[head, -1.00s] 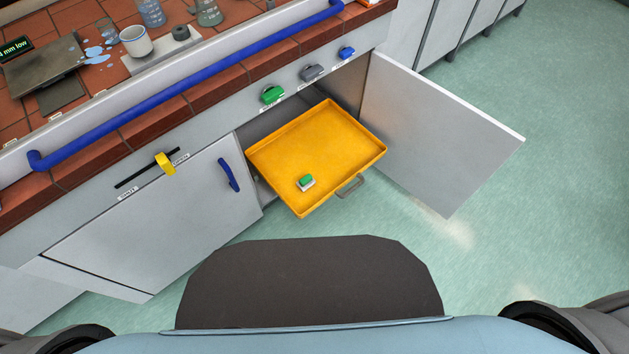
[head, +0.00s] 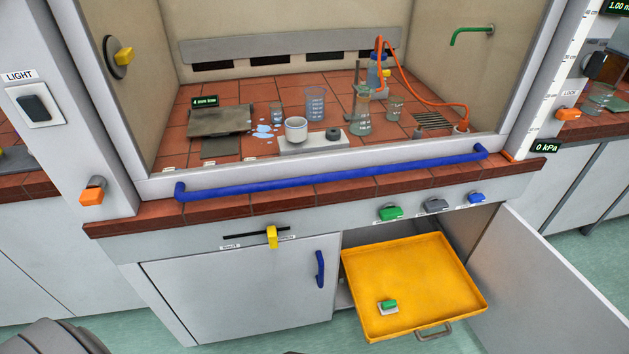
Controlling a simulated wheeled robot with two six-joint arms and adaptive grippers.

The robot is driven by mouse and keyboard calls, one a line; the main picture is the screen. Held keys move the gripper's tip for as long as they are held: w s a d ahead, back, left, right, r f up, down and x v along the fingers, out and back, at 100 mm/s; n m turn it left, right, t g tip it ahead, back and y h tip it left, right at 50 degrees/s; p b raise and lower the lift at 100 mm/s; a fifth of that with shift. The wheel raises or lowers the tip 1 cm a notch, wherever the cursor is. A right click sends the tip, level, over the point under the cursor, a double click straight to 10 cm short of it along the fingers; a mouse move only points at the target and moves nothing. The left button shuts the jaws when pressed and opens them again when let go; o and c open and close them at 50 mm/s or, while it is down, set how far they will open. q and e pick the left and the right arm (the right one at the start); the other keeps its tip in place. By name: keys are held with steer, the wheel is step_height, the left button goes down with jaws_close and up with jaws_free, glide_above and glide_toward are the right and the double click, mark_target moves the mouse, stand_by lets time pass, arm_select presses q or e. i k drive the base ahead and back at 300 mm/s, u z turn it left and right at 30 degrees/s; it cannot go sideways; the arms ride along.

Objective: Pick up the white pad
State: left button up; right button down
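A small block (head: 388,307), white below with a green top, lies in the front left part of an orange pull-out tray (head: 440,260). It is the nearest thing to a white pad that I can make out, and I cannot tell for sure that it is the pad. The tray is drawn out of the open cabinet under the fume hood, with a grey handle (head: 434,331) at its front. Neither of my grippers shows in the head view.
A blue rail (head: 330,180) crosses the hood's front. The open cabinet door (head: 545,275) stands right of the tray; the left door (head: 235,285) is shut.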

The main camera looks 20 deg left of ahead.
mark_target(388, 307)
steer(key=u, duration=0.05)
steer(key=k, duration=0.2)
steer(key=u, duration=0.25)
steer(key=i, duration=0.75)
steer(key=z, duration=1.1)
steer(key=i, duration=0.35)
steer(key=z, duration=0.4)
